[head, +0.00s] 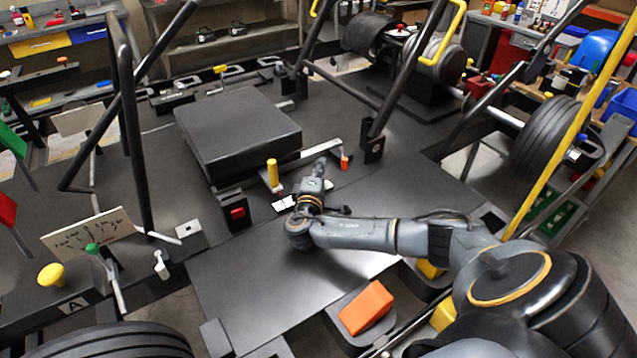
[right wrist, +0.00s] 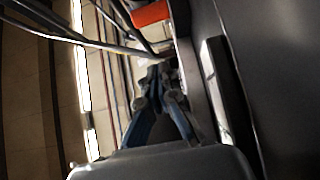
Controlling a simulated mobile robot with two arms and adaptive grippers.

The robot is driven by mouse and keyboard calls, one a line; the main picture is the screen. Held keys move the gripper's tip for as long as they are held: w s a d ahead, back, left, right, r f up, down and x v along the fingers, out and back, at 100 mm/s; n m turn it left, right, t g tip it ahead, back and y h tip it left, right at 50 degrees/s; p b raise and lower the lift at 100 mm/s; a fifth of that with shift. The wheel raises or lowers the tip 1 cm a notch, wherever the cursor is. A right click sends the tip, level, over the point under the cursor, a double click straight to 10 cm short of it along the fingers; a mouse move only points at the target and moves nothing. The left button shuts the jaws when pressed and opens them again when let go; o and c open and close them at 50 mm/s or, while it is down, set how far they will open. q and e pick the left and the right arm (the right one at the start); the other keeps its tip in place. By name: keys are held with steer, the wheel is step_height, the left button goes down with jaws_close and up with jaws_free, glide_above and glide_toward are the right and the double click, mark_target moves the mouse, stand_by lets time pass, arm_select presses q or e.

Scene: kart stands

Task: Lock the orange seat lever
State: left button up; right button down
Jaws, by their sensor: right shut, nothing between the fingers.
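The orange-tipped lever (head: 345,162) is small and stands beside the flat bar at the right front of the black seat block (head: 240,135). An orange piece (right wrist: 151,13) shows at the top of the right wrist view, ahead of the fingertips; it seems to be the lever's grip. My right gripper (head: 322,165) is just left of the lever in the head view. In the right wrist view my right gripper (right wrist: 158,75) is shut and empty, with a gap to the orange piece. My left gripper is not in view.
A yellow-capped post (head: 272,174) and a box with a red button (head: 237,212) stand left of my right gripper. A black upright (head: 374,148) rises to its right. An orange wedge (head: 366,307) lies in front. The dark floor plate (head: 240,285) has free room.

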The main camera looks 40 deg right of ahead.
mark_target(343, 155)
steer(key=b+x, duration=0.1)
steer(key=x, duration=0.2)
steer(key=shift+w+d+f, duration=0.15)
steer(key=s, duration=0.1)
steer(key=s+p, duration=0.1)
steer(key=s+d+p, duration=0.1)
steer(key=shift+s+r, duration=0.15)
steer(key=shift+r, duration=0.2)
steer(key=shift+s+d+f+p, duration=0.1)
steer(key=shift+s+p, duration=0.25)
steer(key=shift+s, duration=0.05)
steer(key=shift+w+f, duration=0.1)
steer(key=shift+s+d+n, duration=0.1)
steer(key=shift+s+n, duration=0.1)
steer(key=shift+n, duration=0.1)
